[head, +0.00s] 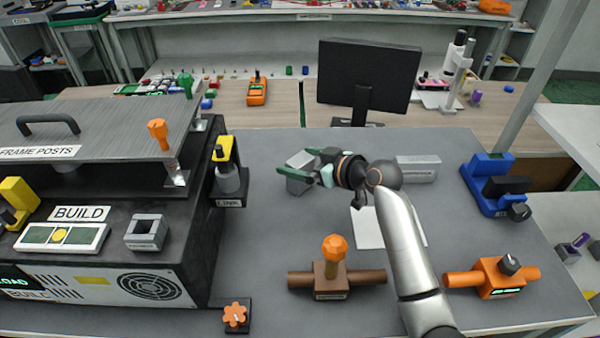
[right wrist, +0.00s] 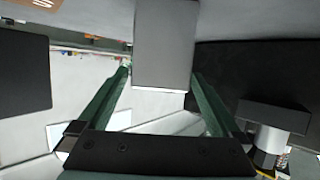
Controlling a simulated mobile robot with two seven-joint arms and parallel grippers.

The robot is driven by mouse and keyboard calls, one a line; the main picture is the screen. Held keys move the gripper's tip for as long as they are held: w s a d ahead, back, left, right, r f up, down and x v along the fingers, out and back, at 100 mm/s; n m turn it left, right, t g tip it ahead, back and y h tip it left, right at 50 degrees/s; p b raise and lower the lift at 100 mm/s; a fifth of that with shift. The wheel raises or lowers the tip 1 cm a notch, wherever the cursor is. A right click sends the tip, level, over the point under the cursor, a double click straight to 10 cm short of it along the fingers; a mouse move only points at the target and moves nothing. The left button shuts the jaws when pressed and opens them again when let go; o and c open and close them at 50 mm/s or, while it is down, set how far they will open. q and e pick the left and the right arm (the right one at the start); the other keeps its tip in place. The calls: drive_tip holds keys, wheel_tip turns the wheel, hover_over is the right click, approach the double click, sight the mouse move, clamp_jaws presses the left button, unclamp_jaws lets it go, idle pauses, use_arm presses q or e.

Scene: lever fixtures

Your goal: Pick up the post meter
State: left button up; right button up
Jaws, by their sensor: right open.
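No label in view marks the post meter, so I cannot tell for sure which thing it is. A plain grey block (head: 299,160) stands on the grey bench top, left of centre in the head view. My right gripper (head: 300,165) is open at this block, with its green fingers on either side. In the right wrist view the grey block (right wrist: 166,45) shows between the open green fingertips (right wrist: 160,72). It looks close to the finger on the right; I cannot tell whether they touch. My left gripper is not in view.
The black BUILD console (head: 205,245) borders the bench at left, with a yellow-topped fixture (head: 228,170) on its side. A second grey block (head: 418,168), a blue device (head: 490,190), a brown lever fixture (head: 325,281) and an orange one (head: 495,278) stand around. A monitor (head: 368,75) is behind.

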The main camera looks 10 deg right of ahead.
drive_tip(key=shift+w+a+f, duration=0.1)
drive_tip(key=shift+w+a, duration=0.05)
drive_tip(key=shift+c, duration=0.4)
drive_tip(key=c, duration=1.5)
clamp_jaws()
